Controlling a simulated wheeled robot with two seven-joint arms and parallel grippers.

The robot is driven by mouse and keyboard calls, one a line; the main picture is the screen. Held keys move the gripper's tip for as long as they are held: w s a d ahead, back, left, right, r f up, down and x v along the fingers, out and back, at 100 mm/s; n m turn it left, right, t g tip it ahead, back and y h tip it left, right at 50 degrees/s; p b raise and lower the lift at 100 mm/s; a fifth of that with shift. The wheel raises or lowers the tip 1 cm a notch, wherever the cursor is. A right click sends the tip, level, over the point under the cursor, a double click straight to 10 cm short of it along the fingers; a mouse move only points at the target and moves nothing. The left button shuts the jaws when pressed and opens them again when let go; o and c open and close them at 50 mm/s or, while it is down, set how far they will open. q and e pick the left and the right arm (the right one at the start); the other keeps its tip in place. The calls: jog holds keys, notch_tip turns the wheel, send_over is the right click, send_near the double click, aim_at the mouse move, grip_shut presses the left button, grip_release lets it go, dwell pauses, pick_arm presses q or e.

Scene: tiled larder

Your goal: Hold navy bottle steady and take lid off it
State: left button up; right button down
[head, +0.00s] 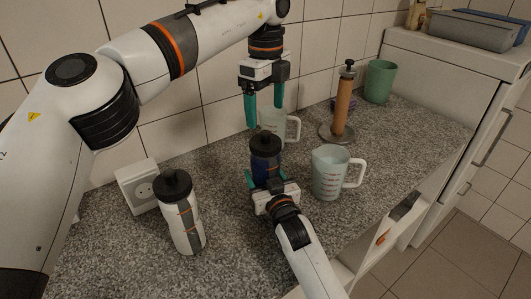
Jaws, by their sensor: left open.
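The navy bottle (264,169) stands upright on the speckled worktop, with its black lid (265,144) on top. My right gripper (267,180) reaches in from the front and has its fingers on both sides of the bottle's body, closed on it. The lower part of the bottle is hidden behind this gripper. My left gripper (264,113) points down above the lid, open and empty, with its fingertips apart from the lid.
A white bottle with a black lid (187,222) stands at left, by a white socket box (139,186). A measuring jug (328,173) is close on the right; another clear jug (292,128) is behind. A paper-towel holder (342,108) and green cup (380,81) stand farther back.

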aim_at(265, 132)
pick_arm(q)
jog(key=m, duration=0.6)
jog(key=shift+m, duration=0.4)
jog(key=m, duration=3.3)
jog(key=shift+m, duration=0.4)
jog(key=m, duration=0.3)
jog(key=shift+m, duration=0.4)
jog(key=shift+f, duration=4)
jog(key=shift+c, duration=0.5)
